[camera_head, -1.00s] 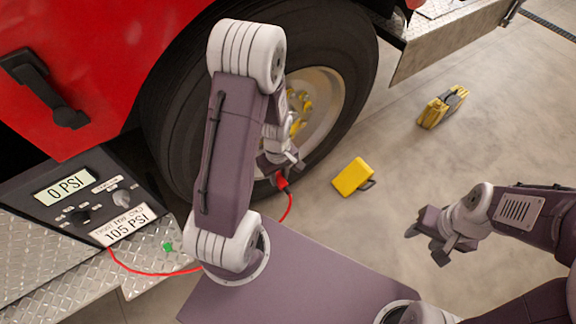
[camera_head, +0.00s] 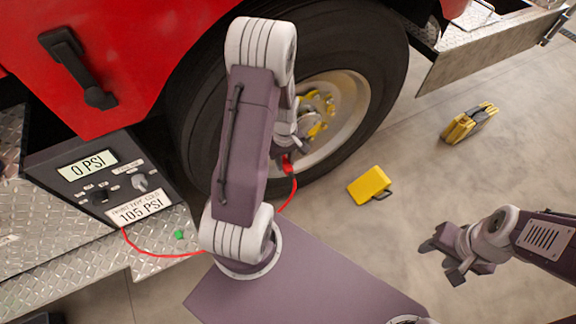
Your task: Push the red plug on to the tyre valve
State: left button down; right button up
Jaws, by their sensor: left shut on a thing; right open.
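The red plug (camera_head: 287,166) is at the end of a red hose (camera_head: 290,193). My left gripper (camera_head: 286,154) is shut on the plug and holds it in front of the lower part of the wheel rim (camera_head: 358,98). My own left arm hides part of the wheel, and I cannot make out the tyre valve. Whether the plug touches anything on the wheel cannot be told. My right gripper (camera_head: 441,262) is open and empty above the floor at the right.
The pump panel (camera_head: 110,178) reads 0 PSI above a 105 PSI label. A green piece (camera_head: 180,235) lies on the metal step (camera_head: 150,257). A yellow case (camera_head: 369,186) and folded yellow chocks (camera_head: 470,122) stand on the otherwise clear floor.

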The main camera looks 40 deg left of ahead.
pick_arm(q)
jog(key=shift+w+a+r, duration=0.1)
jog(key=shift+w+a, duration=0.05)
jog(key=shift+a, duration=0.05)
dwell(0.5)
jog(key=shift+a, duration=0.1)
jog(key=shift+p, duration=0.65)
dwell(0.5)
jog(key=shift+w+a, duration=0.2)
jog(key=shift+a, duration=0.15)
dwell(0.5)
jog(key=c, duration=1.1)
grip_release()
jog(key=shift+o, duration=0.2)
notch_tip(320, 180, up, 9)
jog(key=p, duration=0.3)
